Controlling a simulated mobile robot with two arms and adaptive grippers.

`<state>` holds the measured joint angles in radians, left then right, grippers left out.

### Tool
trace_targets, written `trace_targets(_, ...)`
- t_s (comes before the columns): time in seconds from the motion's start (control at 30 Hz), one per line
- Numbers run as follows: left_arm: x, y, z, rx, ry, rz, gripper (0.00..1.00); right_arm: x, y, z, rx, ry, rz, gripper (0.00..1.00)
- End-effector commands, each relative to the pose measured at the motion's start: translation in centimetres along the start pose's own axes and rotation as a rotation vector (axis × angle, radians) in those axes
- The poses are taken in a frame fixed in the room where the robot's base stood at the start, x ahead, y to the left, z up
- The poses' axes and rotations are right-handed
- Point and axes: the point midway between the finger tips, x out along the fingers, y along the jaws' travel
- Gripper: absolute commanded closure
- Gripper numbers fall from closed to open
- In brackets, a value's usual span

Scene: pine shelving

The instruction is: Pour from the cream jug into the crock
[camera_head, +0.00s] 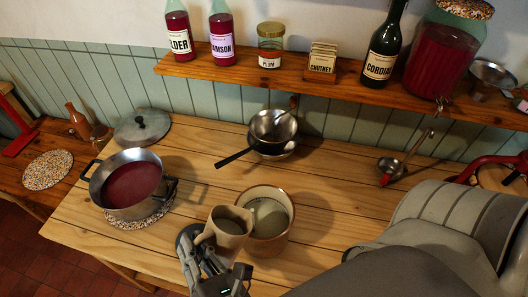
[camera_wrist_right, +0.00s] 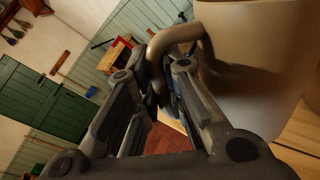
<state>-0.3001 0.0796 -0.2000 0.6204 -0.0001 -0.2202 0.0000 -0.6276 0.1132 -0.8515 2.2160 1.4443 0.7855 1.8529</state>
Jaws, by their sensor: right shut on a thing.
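The cream jug (camera_head: 231,241) is beige and shows at the lower middle of the head view, with its open mouth facing up and a greyish surface inside. My right gripper (camera_head: 198,246) is at its left side. In the right wrist view, the fingers (camera_wrist_right: 165,80) are shut on the jug's looped handle (camera_wrist_right: 180,32), with the pale jug body (camera_wrist_right: 255,70) to the right. The crock (camera_head: 284,238), cream with a brown rim, stands on the table just right of and behind the jug. Its inside is greyish. I cannot tell whether jug and crock touch. My left gripper is out of view.
A pot of red liquid (camera_head: 115,203) sits on a speckled mat to the left, with a lid (camera_head: 142,126) behind. A dark-handled pan (camera_head: 236,158) rests by bowls (camera_head: 273,126) behind the crock. A ladle (camera_head: 391,166) lies right. A shelf (camera_head: 300,75) with bottles and jars runs behind.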

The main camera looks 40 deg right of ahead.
Motion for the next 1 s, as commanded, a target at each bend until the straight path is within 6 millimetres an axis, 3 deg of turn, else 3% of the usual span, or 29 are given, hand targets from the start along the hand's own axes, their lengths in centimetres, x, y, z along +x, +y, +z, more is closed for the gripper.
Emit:
trace_targets(0.27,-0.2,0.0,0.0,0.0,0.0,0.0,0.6,0.0,0.1,0.5,0.012,-0.001,0.002,1.0)
trace_targets(0.6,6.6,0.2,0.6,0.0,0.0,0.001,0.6,0.2,-1.1,-7.5,-0.264,-0.056,0.002,1.0)
trace_targets(0.77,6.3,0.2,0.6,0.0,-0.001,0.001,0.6,0.1,-0.7,-7.4,-0.304,-0.065,0.002,1.0)
trace_targets(1.0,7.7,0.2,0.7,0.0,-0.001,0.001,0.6,0.2,-1.2,-9.0,-0.351,-0.072,0.001,1.0)
